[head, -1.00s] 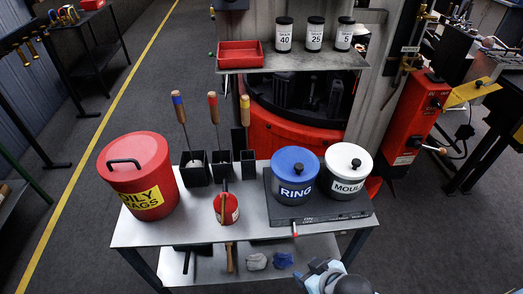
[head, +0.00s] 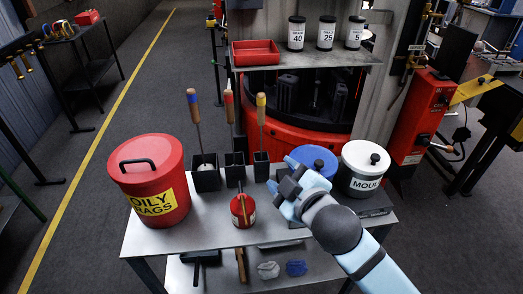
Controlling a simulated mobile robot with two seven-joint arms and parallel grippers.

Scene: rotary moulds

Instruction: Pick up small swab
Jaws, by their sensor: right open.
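Three long-handled tools with wooden grips stand upright in black square holders on the table. One has a blue band (head: 195,107), one a red band (head: 229,106), one a yellow band (head: 261,109). A pale head shows in the left holder (head: 206,178); the other heads are hidden, and I cannot tell which is the small swab. My right gripper (head: 280,175) is open and empty, in front of the blue-lidded pot and to the right of the holders. It is apart from all three tools. My left gripper is out of view.
A red oily rags bin (head: 150,205) stands at the table's left. A red can (head: 243,210) is in front of the holders. The blue-lidded pot (head: 318,157) and white-lidded pot (head: 364,157) stand at right. A shelf (head: 300,61) with jars overhangs behind.

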